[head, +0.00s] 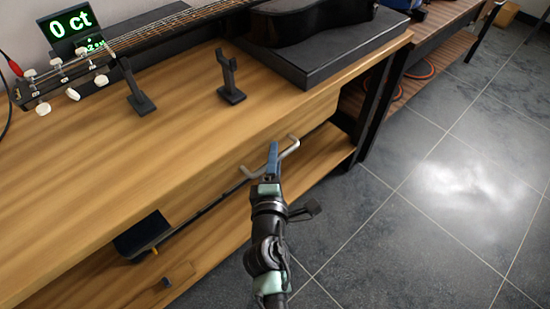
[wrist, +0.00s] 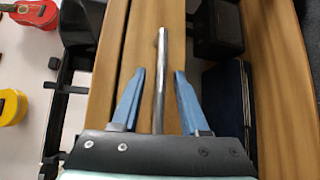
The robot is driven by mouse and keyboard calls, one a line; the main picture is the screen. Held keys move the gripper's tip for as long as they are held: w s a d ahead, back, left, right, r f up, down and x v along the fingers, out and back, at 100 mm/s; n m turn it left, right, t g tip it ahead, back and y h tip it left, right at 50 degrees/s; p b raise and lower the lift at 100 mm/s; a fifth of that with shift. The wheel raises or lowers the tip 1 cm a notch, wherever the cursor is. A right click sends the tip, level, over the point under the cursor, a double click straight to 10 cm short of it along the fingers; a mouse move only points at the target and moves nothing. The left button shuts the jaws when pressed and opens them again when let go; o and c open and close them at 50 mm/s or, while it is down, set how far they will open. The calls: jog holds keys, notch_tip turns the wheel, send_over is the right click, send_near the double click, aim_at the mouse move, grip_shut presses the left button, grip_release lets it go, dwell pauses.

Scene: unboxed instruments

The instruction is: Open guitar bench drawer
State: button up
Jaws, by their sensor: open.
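The guitar bench (head: 200,110) has a wooden drawer front (head: 215,182) under its top. A silver bar handle (head: 291,147) stands out from that front; the drawer looks closed. My gripper (head: 272,160) with blue fingers is at the handle, its arm coming from the front. In the wrist view the handle (wrist: 161,85) runs between the two fingers of my open gripper (wrist: 158,100), with a gap on each side. The drawer front (wrist: 147,30) lies behind it. In the head view the fingers hide part of the handle.
A guitar neck (head: 150,35), a green-lit tuner (head: 70,30), two black stands and a dark slab (head: 320,55) are on the bench top. A lower shelf (head: 215,235) holds a dark box (head: 142,232). Tiled floor (head: 430,190) at right is clear.

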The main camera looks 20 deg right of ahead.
grip_shut()
dwell(1.4)
